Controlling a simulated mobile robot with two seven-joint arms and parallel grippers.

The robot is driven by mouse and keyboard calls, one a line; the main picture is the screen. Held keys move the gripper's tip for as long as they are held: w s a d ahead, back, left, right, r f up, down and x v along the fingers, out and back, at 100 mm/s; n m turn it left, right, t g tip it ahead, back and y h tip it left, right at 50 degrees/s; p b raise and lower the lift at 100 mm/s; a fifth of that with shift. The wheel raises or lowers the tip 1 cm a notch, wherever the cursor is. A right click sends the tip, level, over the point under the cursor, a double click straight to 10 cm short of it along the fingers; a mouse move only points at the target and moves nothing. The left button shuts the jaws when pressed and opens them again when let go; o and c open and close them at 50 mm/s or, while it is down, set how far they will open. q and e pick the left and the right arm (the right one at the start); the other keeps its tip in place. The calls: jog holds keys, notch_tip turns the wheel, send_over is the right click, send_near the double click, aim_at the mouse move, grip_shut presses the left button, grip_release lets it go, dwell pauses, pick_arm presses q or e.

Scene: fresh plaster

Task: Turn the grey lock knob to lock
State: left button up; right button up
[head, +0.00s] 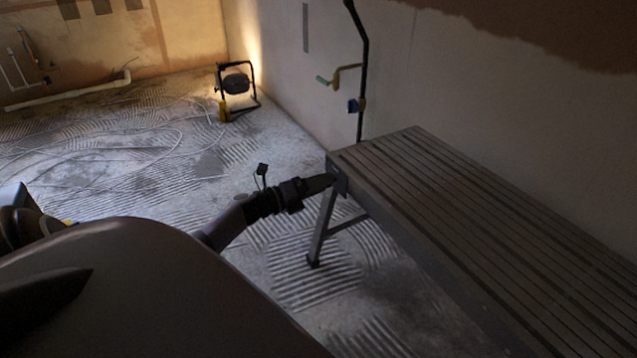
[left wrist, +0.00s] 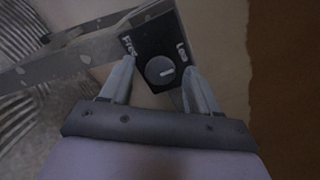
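The grey lock knob (left wrist: 160,70) is a round knob with a light pointer line, set on a black plate (left wrist: 152,42) in the left wrist view. White lettering on the plate reads "Free" on the left and a partly hidden word beginning with "Lo" on the right. The pointer line aims toward the right side. My left gripper (left wrist: 160,75) is open, with one finger on each side of the knob; I cannot tell whether they touch it. My right gripper is not in view.
The slatted bench (head: 450,190) runs along the wall at the right, on metal legs (head: 322,230). A work lamp (head: 237,85) stands on the floor at the back. Loose cables (head: 130,140) lie on the ridged floor at the left.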

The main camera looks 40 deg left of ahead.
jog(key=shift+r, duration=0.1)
pick_arm(q)
jog(key=p+v, duration=0.2)
jog(key=v, duration=0.5)
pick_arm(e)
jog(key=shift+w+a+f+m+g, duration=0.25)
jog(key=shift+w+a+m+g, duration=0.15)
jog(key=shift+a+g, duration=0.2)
pick_arm(q)
jog(key=shift+s, duration=0.1)
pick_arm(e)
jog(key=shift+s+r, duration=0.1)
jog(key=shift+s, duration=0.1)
